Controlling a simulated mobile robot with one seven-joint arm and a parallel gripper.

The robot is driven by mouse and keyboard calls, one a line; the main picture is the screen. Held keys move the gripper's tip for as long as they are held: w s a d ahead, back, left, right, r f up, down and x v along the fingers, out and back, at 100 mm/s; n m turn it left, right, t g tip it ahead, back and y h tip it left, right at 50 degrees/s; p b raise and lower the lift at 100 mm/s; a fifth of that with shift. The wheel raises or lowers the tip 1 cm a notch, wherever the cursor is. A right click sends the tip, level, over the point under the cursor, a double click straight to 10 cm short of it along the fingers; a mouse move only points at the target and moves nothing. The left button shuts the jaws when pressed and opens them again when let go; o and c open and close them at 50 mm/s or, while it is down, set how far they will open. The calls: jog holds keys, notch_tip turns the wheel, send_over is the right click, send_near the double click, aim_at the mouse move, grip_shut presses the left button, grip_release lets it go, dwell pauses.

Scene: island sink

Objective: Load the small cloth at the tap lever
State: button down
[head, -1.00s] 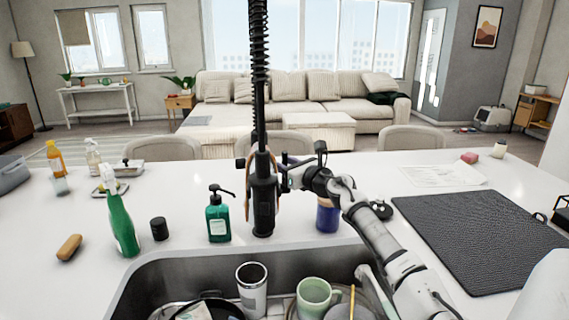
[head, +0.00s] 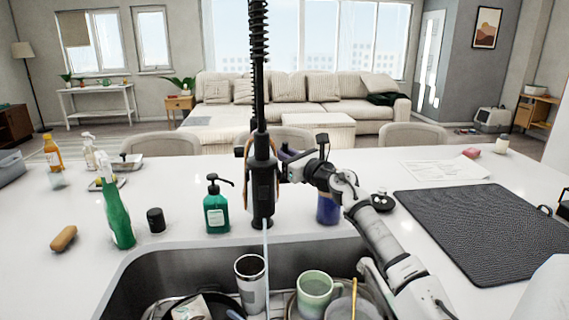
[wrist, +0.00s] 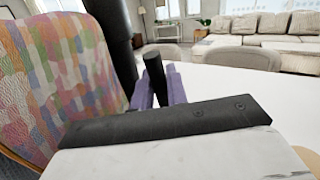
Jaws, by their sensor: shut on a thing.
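The black tap (head: 263,190) with a coiled spring hose stands at the far edge of the sink. A thin stream of water (head: 266,275) falls from it into the sink. My gripper (head: 287,158) is at the right side of the tap. In the wrist view its purple fingers (wrist: 164,88) are closed around the black tap lever (wrist: 154,75). A small patchwork cloth (wrist: 55,75) with an orange edge fills the left of the wrist view, beside the tap.
The sink (head: 135,285) holds a steel tumbler (head: 250,280), a green mug (head: 314,292) and dishes. A green soap pump (head: 217,210), a spray bottle (head: 119,215) and a black cup (head: 156,220) stand left of the tap. A blue jar (head: 327,208) stands under my arm; a dark mat (head: 480,235) lies right.

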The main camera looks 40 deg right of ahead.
dwell(0.3)
jog(key=c, duration=1.4)
grip_release()
jog(key=shift+c, duration=0.2)
jog(key=shift+s, duration=0.1)
jog(key=s+f+b, duration=0.1)
jog(key=s+b, duration=0.3)
jog(key=s, duration=0.9)
jog(key=shift+s+d+f+b, duration=0.2)
jog(key=shift+s+b, duration=0.1)
jog(key=shift+s, duration=0.05)
